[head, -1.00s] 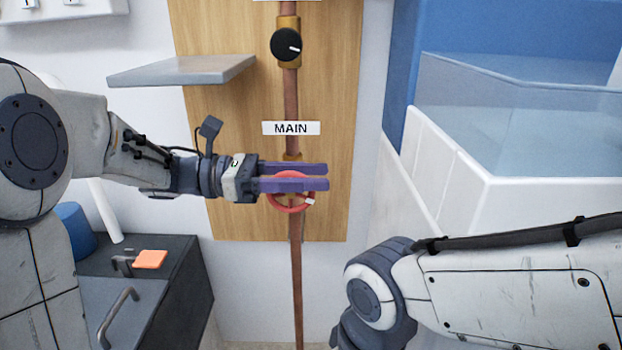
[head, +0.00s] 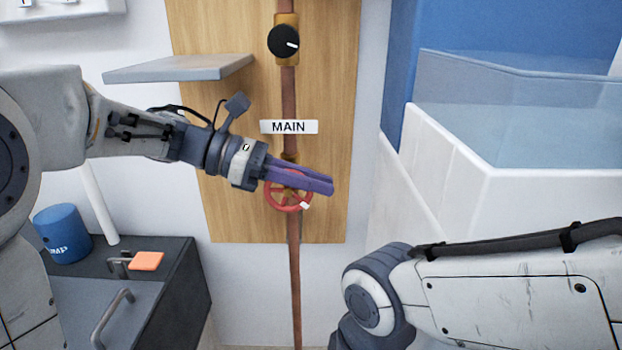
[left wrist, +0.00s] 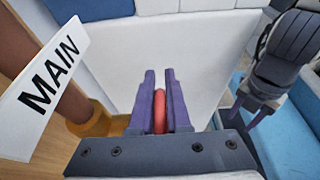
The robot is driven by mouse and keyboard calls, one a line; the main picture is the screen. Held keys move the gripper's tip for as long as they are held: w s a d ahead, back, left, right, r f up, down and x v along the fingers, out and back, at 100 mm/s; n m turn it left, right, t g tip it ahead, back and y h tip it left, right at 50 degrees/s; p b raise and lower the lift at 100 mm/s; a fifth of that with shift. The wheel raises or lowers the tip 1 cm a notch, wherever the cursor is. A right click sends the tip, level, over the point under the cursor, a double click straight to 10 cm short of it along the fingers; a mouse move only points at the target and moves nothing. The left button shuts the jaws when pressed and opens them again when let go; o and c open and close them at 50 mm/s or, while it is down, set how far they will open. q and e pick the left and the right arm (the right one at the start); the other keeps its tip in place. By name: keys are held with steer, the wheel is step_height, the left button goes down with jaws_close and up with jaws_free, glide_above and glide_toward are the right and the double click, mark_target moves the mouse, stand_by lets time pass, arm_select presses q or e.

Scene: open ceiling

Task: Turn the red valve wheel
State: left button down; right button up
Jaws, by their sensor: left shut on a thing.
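The red valve wheel (head: 283,207) sits on the copper pipe below the MAIN label (head: 289,127), with a white mark on its lower right rim. My left gripper (head: 332,185) lies across the upper part of the wheel, its purple fingers slanting down to the right. In the left wrist view the fingers are shut on the red rim (left wrist: 159,110), which shows between them. The fingers hide part of the wheel's top in the head view.
A black knob (head: 284,42) sits higher on the copper pipe (head: 295,290). A grey shelf (head: 180,70) juts out above my left arm. A dark cabinet (head: 160,295) with a blue container (head: 62,235) stands at lower left. A white-walled, glass-topped enclosure (head: 540,205) fills the right.

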arm_select(q)
steer(key=shift+f+y, duration=0.1)
steer(key=shift+y, duration=0.2)
steer(key=c, duration=0.9)
jaws_free()
